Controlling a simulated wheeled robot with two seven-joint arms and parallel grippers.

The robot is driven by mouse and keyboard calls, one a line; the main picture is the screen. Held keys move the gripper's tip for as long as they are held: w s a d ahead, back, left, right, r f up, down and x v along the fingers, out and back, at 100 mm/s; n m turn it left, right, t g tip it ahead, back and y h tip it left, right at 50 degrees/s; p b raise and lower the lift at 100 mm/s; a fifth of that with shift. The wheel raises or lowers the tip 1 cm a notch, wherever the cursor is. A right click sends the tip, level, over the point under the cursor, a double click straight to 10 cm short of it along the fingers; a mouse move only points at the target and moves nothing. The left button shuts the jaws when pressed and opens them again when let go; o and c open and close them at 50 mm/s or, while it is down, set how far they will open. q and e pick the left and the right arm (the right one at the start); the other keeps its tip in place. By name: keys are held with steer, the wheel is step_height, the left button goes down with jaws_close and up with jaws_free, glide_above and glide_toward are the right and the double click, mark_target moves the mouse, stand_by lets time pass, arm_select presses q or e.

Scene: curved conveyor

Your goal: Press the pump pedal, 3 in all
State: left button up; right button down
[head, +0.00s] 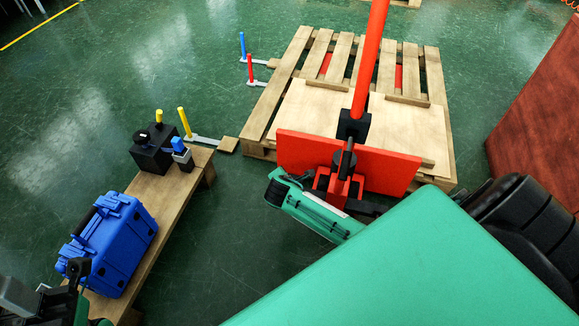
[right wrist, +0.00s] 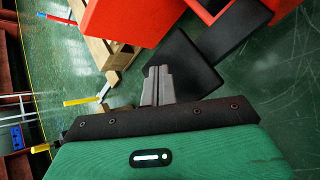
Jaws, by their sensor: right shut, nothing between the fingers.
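The red pallet jack has a tall red handle (head: 370,60) and a red body (head: 390,172) at the pallet's near edge. In the right wrist view, a flat black plate that looks like the pump pedal (right wrist: 185,62) sticks out below the red parts. My right gripper (right wrist: 157,70) is shut and empty, its grey fingertips overlapping the plate's left side in the picture. I cannot tell whether they touch. In the head view, my green arm parts hide the fingertips and most of the pedal. My left gripper (head: 78,268) is at the lower left, its fingers unclear.
A wooden bench (head: 176,190) at left carries a blue case (head: 120,240) and a black box (head: 153,158). Blue, red and yellow posts stand nearby. A red block (head: 545,120) is at right.

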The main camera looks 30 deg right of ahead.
steer(key=shift+f, duration=0.25)
stand_by(0.6)
steer(key=shift+f, duration=0.2)
steer(key=shift+f+b, duration=0.3)
steer(key=shift+f, duration=1.3)
stand_by(1.3)
steer(key=shift+r+p, duration=2)
steer(key=shift+p, duration=0.6)
